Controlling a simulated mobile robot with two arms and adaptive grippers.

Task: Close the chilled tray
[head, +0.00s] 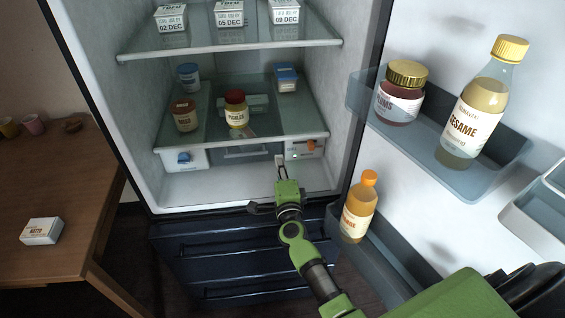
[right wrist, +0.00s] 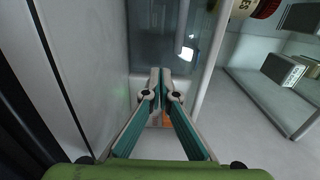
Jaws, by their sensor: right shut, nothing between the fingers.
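The chilled tray appears to be the grey, see-through drawer (head: 240,152) under the lower glass shelf, between two white control housings. How far out it stands is hard to tell. In the right wrist view a bluish clear panel (right wrist: 152,35), apparently part of it, lies just beyond the fingertips. My right gripper (head: 280,166) is shut and empty, inside the fridge in front of the drawer's right end, near the right housing. In the right wrist view its fingertips (right wrist: 161,75) meet near the panel; contact is unclear. My left gripper is out of view.
The fridge door stands open at right, with a sesame bottle (head: 472,110), a plum jar (head: 402,92) and an orange-capped bottle (head: 358,208) in its bins. Jars, including pickles (head: 237,112), stand on the lower shelf (head: 200,142). A wooden table (head: 60,190) is at left.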

